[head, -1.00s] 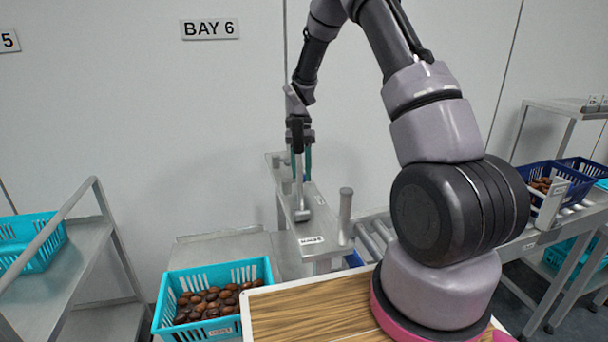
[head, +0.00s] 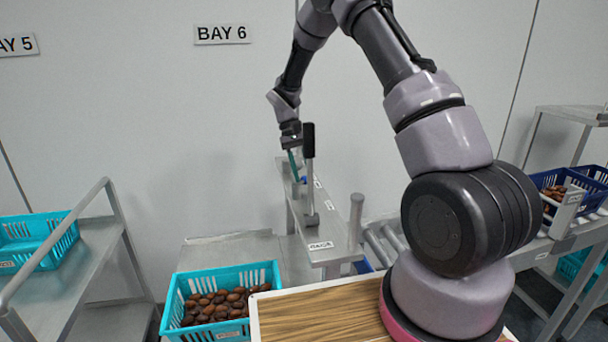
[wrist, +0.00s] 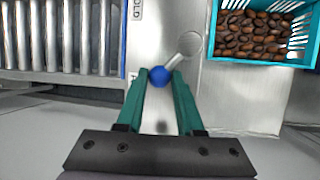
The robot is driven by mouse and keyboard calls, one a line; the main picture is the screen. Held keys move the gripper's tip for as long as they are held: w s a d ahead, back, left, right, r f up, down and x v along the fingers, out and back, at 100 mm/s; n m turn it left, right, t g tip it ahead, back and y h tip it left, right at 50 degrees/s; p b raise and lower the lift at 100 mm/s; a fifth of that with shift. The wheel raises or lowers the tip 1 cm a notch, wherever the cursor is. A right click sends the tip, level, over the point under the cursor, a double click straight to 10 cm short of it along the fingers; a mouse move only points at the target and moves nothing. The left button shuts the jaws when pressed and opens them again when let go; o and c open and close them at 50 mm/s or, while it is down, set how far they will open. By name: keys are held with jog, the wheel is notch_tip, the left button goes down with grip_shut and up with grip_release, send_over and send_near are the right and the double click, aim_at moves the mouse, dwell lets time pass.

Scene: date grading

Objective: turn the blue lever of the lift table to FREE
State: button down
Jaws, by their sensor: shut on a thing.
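The blue lever's ball knob (wrist: 158,76) sits between the tips of my gripper (wrist: 160,82) in the wrist view. My gripper is shut on it. A short grey lever arm (wrist: 180,57) runs from the knob up and right to a round pivot. In the head view my gripper (head: 297,174) is at the far end of the metal lift-table console, and a bit of the blue knob (head: 303,180) shows beside its fingers. A label (wrist: 137,10) ending in "OLD" is at the wrist view's top. I see no FREE label.
A tall black-handled lever (head: 308,142) stands close in front of my gripper, with a label (head: 320,245) near its base. A grey post (head: 356,220) stands to its right. A turquoise crate of dates (head: 222,299) is at front left. Rollers (wrist: 65,37) lie beside the console.

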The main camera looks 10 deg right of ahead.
jog(key=shift+a, duration=0.1)
dwell(0.3)
jog(key=c, duration=0.6)
grip_release()
jog(key=shift+r, duration=0.1)
jog(key=v, duration=1)
jog(key=shift+w+a+r, duration=0.1)
jog(key=shift+w+r, duration=0.05)
jog(key=shift+r, duration=0.15)
